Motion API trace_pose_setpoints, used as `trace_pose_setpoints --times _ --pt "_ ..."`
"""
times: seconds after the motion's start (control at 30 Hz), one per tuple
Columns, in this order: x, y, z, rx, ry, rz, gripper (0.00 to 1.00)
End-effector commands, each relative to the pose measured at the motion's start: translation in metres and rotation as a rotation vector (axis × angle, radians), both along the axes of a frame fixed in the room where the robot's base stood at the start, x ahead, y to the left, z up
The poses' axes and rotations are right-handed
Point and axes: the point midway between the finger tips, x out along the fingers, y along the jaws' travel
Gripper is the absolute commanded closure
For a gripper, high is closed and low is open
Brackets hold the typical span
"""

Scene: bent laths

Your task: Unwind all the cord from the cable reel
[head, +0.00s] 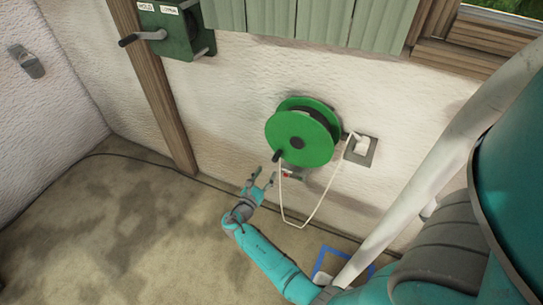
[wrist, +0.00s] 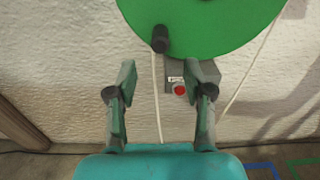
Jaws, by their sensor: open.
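The cable reel (head: 302,133) is a green disc drum on the white wall; its lower part also shows in the wrist view (wrist: 205,25). A dark crank knob (head: 277,155) sticks out at its lower left rim, and it shows in the wrist view (wrist: 160,39). A white cord (head: 284,205) hangs from the reel in a loop and runs up to a white plug (head: 361,146) at a wall plate. How much cord is on the drum is hidden by the disc. My gripper (head: 263,178) is open and empty, below and left of the knob, apart from it.
A grey box with a red button (wrist: 180,89) sits under the reel. A green winch box (head: 175,30) with a crank hangs upper left beside a wooden post (head: 155,85). A dark cable runs along the wall's foot. The floor (head: 120,235) at left is clear.

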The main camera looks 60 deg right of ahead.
Motion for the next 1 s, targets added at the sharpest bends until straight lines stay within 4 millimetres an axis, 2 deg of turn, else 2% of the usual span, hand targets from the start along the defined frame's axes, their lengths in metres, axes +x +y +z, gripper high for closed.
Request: trace_pose_setpoints --times 0.17,0.27,0.7,1.0 --pt "-0.002 -0.006 0.001 -0.004 0.053 -0.001 0.48" --pt "-0.001 -0.016 0.001 -0.005 0.053 -0.002 0.48" --pt "0.004 -0.088 0.001 -0.005 0.051 -0.003 0.48" --pt "0.006 -0.109 0.0 -0.004 0.051 0.0 0.48"
